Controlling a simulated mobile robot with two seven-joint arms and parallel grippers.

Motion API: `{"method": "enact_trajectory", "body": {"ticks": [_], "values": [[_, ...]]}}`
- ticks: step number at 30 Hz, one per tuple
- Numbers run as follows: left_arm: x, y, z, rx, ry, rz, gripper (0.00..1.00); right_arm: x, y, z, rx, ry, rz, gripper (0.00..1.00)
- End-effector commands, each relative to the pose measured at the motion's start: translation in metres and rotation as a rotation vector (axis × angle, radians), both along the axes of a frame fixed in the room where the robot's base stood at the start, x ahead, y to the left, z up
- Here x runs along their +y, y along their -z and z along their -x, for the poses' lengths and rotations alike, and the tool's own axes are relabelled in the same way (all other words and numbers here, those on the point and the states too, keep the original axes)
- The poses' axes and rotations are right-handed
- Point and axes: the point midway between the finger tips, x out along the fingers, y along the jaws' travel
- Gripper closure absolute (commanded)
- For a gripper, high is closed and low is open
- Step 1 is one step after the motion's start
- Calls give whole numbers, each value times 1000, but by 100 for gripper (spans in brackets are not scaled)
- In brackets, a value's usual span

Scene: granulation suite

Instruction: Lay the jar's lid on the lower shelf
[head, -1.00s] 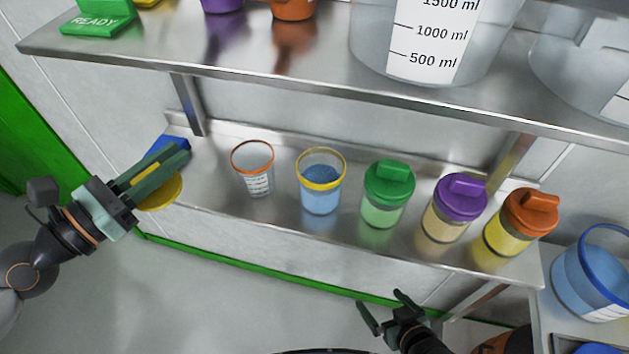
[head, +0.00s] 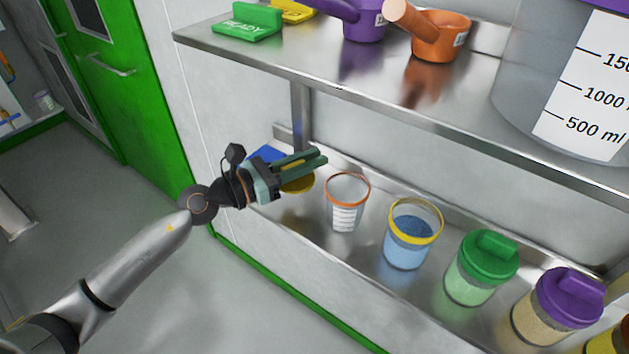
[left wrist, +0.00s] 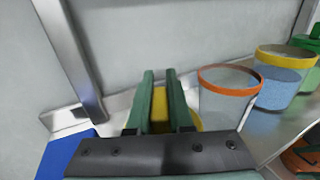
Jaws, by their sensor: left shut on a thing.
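The yellow lid (head: 300,184) is held between the green fingers of my left gripper (head: 316,161); it also shows in the left wrist view (left wrist: 159,108). The gripper is shut on its raised grip. The lid is at the left end of the lower shelf (head: 301,216), between a blue object (head: 264,155) and the orange-rimmed cup; I cannot tell whether it touches the shelf. The lidless jar with a yellow rim (head: 406,244) and blue contents stands upright on the lower shelf. My right gripper is out of view.
The orange-rimmed cup (head: 345,203) stands close right of my left gripper. A green-lidded jar (head: 480,267) and a purple-lidded jar (head: 555,305) stand farther right. The upper shelf (head: 290,58) overhangs, with a metal post (head: 301,110) behind the gripper.

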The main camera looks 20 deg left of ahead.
Motion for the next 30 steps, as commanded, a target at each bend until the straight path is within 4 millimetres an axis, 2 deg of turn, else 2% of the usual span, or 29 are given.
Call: {"method": "enact_trajectory", "body": {"ticks": [1, 8, 13, 26, 27, 30], "values": [[-2, 9, -6, 0, 0, 3, 100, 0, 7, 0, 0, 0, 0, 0], [-4, 24, -19, 0, 0, 1, 100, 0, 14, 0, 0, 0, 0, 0], [-4, 49, -18, 2, 0, 2, 100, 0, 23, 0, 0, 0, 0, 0], [-4, 56, -18, -1, 0, -1, 100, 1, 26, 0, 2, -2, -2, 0], [-4, 55, -18, -1, 0, -1, 79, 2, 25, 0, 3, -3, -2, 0], [-4, 54, -18, -1, 0, -1, 68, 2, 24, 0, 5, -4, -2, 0]]}}
